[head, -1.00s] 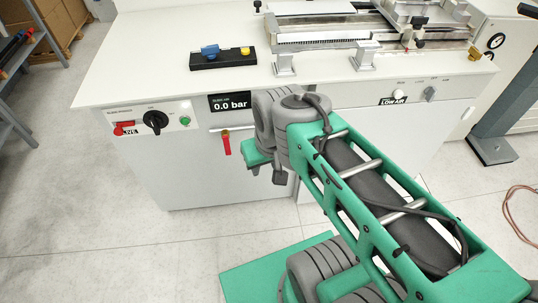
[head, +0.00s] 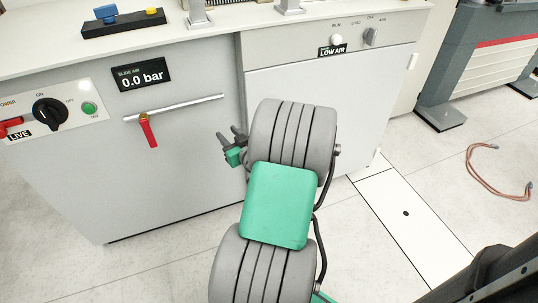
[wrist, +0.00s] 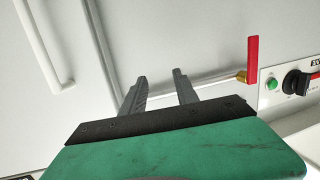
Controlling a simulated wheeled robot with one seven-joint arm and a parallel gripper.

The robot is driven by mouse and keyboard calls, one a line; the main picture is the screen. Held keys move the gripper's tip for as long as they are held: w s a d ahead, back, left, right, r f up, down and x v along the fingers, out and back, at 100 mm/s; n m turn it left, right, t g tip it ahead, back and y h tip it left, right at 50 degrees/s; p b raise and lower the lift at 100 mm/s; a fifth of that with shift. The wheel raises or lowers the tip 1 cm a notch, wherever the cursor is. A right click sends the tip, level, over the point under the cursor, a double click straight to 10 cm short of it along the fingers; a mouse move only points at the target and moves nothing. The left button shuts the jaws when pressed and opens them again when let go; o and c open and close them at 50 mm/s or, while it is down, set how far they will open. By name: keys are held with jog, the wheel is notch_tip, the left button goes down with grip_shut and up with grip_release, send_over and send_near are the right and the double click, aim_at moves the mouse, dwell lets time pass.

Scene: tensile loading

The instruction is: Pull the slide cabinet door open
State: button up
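My gripper (head: 229,134) is open and empty. It is in front of the grey cabinet front, near the seam between the left and right panels. In the wrist view its two dark fingers (wrist: 160,77) point at the cabinet, spread apart, with a thin metal pipe behind them. A white bar handle (wrist: 42,42) is on the panel at the left of the wrist view, apart from the fingers. The right cabinet door (head: 352,95) looks shut in the head view. My arm covers part of it, and the handle is hidden there. I cannot tell which panel is the slide cabinet door.
A red valve lever (head: 148,131) on the metal pipe (head: 190,105) is left of my gripper. Above are a 0.0 bar display (head: 142,75), a LIVE-marked switch panel (head: 75,112) and a LOW AIR sign (head: 333,51). A hose (head: 480,175) lies on the floor at right.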

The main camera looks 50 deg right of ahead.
jog(key=s+d+f+m+g+h+b, duration=0.2)
jog(key=s+d+f+m+h, duration=0.4)
jog(key=s+d, duration=0.4)
jog(key=w+d+r+n+p, duration=0.1)
jog(key=w+d, duration=0.4)
jog(key=shift+w+d+h, duration=0.15)
jog(key=shift+w+h, duration=0.15)
jog(key=shift+h, duration=0.1)
jog(key=shift+c, duration=0.2)
grip_shut()
